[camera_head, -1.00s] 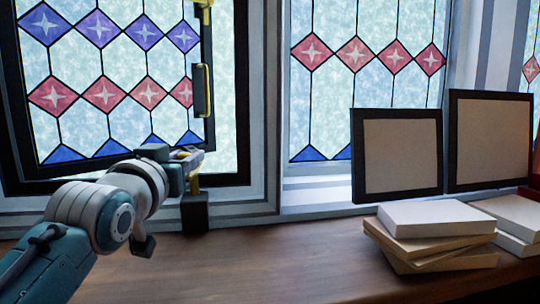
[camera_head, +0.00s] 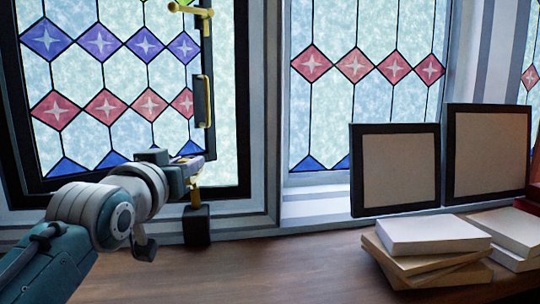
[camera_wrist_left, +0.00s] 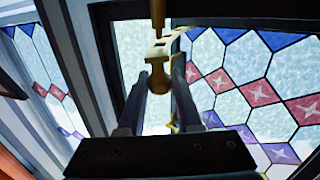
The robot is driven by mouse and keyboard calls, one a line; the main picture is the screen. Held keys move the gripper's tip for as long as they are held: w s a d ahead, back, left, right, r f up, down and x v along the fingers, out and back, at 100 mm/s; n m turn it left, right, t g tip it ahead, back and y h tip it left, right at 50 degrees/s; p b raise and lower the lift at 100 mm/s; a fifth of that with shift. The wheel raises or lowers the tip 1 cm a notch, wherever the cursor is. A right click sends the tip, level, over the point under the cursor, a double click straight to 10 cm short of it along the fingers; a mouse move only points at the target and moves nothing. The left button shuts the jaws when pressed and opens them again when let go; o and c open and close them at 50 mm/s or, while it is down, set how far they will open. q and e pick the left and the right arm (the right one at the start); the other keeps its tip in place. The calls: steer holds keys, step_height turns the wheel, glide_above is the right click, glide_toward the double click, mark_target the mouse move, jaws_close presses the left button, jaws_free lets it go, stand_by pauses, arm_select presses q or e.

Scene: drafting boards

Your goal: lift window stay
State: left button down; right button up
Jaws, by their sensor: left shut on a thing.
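The window stay is a brass piece (camera_wrist_left: 159,48) low at the window's edge. In the left wrist view its rounded end lies between the two dark fingers of my left gripper (camera_wrist_left: 160,88), which is shut on it. In the head view my left gripper (camera_head: 198,162) is at the lower right corner of the left window sash (camera_head: 208,45), and mostly hides the stay. A brass post (camera_head: 195,193) shows below the gripper, above a black block (camera_head: 197,225) on the sill. My right gripper is not in view.
A brass handle (camera_head: 203,100) is on the sash edge, with another brass fitting (camera_head: 192,10) above. Two dark-framed boards (camera_head: 395,130) lean at the right. Stacked pale slabs (camera_head: 430,235) lie before them. The wooden surface (camera_head: 270,270) is clear in the middle.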

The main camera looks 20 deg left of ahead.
arm_select(q)
step_height(320, 180, up, 8)
steer(key=w+a+n+g+h+p, duration=0.1)
steer(key=a+n+g+p, duration=0.1)
steer(key=p, duration=0.8)
steer(key=shift+w+a+f+g+p, duration=0.2)
steer(key=shift+a+g+p, duration=0.1)
steer(key=shift+a+p, duration=0.1)
steer(key=c, duration=0.6)
jaws_free()
steer(key=b+v, duration=0.2)
steer(key=v, duration=0.8)
